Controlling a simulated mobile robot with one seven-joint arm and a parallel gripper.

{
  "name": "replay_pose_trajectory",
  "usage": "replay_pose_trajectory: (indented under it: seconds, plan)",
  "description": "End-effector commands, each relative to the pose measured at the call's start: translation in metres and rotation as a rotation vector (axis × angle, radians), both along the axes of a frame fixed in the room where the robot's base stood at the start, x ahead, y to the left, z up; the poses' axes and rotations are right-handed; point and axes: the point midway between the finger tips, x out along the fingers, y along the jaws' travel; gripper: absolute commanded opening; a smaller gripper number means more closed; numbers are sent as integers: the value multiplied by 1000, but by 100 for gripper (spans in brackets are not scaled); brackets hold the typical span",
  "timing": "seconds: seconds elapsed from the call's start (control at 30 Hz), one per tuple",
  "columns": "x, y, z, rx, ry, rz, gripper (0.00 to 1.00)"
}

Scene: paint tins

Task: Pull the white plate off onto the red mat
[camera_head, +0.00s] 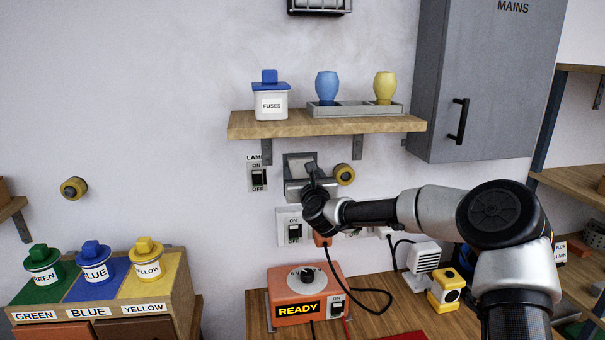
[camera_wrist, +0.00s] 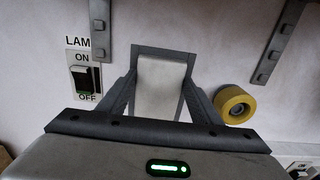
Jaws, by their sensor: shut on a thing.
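The white plate (camera_wrist: 160,88) shows in the wrist view between my two dark fingers, on the wall to the right of the lamp switch. My gripper (camera_wrist: 162,72) is shut on it, one finger at each side. A dark grey edge runs along the plate's top. In the head view my gripper (camera_head: 303,174) is at the wall under the shelf and hides most of the plate. Only a strip of the red mat (camera_head: 408,336) shows at the bottom edge of the head view, on the bench.
The lamp switch (camera_head: 258,178) is left of my gripper and a yellow round knob (camera_head: 344,174) is close on its right. A wooden shelf (camera_head: 330,125) is just above. Below are a socket switch (camera_head: 293,230), an orange READY box (camera_head: 305,293) and a black cable.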

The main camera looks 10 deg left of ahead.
Motion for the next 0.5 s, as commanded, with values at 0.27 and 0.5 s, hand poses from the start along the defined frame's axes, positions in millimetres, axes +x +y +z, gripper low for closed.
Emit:
replay_pose_trajectory:
  seconds: [0.27,0.5]
  plan:
    - [-3,-1,0,0,-1,0,31]
    - [-12,-4,0,0,-1,0,31]
